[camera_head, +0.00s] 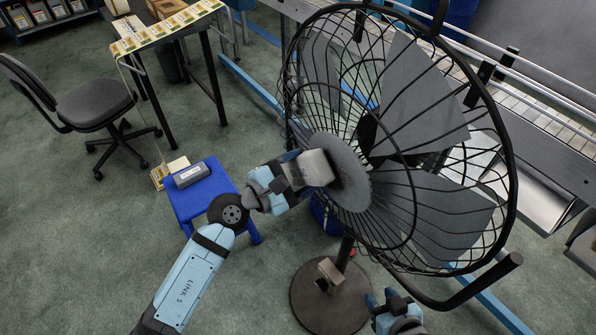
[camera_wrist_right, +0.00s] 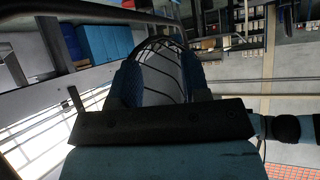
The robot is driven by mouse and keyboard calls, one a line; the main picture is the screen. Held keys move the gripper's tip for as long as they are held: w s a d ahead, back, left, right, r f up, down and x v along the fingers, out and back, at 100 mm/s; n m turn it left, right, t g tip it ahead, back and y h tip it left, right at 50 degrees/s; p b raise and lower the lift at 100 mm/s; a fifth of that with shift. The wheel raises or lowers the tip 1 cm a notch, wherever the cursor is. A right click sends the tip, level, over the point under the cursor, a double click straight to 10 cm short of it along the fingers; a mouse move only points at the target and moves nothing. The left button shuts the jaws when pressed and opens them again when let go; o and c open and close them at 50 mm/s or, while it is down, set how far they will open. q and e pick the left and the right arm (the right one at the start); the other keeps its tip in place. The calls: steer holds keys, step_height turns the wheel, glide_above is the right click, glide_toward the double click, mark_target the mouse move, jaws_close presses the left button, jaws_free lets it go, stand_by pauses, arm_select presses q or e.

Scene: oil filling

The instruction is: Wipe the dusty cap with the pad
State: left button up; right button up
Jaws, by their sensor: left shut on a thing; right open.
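A large black wire fan (camera_head: 505,150) has a round, dull grey cap (camera_head: 352,185) at the middle of its cage. My left gripper (camera_head: 300,172) is shut on a light grey pad (camera_head: 318,167). The pad is at the left part of the cap's face and covers some of it; whether it presses on the cap is hard to tell. My right gripper (camera_head: 390,308) is open and low, below the fan's cage and away from the cap. In the right wrist view, its blue fingers (camera_wrist_right: 160,85) stand apart, with cage wires showing beyond them.
A blue stool (camera_head: 205,200) with a grey case (camera_head: 191,174) stands left of the fan. The fan's round base (camera_head: 330,300) is on the carpet below. A black chair (camera_head: 95,103) and a table (camera_head: 165,30) are at the upper left. A conveyor (camera_head: 545,125) runs behind the fan.

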arm_select(q)
steer(key=shift+w+d, duration=0.35)
steer(key=shift+d, duration=0.15)
